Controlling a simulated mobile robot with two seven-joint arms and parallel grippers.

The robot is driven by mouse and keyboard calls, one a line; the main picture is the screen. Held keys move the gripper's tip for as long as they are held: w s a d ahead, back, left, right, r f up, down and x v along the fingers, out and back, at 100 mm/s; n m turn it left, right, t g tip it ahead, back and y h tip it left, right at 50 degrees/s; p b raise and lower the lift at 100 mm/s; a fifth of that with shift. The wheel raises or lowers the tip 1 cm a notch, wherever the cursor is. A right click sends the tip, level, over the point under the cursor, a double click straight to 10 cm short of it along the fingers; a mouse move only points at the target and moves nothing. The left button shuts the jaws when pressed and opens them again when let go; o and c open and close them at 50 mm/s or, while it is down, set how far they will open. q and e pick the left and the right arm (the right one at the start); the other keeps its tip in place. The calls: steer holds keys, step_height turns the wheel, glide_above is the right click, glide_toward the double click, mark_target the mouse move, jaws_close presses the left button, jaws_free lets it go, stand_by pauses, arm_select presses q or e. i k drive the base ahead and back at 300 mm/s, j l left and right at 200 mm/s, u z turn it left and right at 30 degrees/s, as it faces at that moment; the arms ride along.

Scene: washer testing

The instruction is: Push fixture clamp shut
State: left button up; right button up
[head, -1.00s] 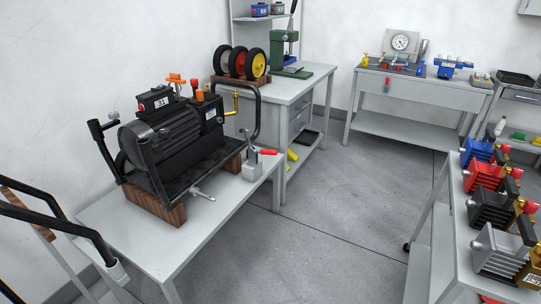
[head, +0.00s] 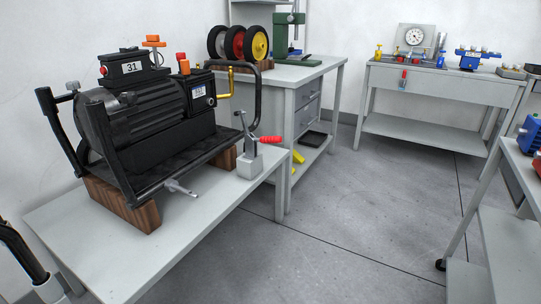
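The fixture clamp appears to be the small toggle clamp (head: 249,159) on a grey block, at the front right of the near grey table in the head view. Its red-tipped handle (head: 270,139) points right, and a thin metal arm stands up and leans left. Its exact open or shut state is too small to tell. It stands beside a black motor-like machine (head: 140,115) labelled 31, which rests on wooden blocks. Neither of my grippers shows in the head view.
The near table (head: 190,222) has bare room at its front. A second bench (head: 300,72) with wheels (head: 238,43) and a green press stands behind. A gauge bench (head: 440,88) is at the back. A cart (head: 510,225) stands at right, with open floor between.

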mark_target(264, 140)
steer(key=i+l+u, duration=0.35)
steer(key=i, duration=0.4)
steer(key=i+l+u, duration=0.35)
steer(key=i+l, duration=0.45)
steer(key=i, duration=0.2)
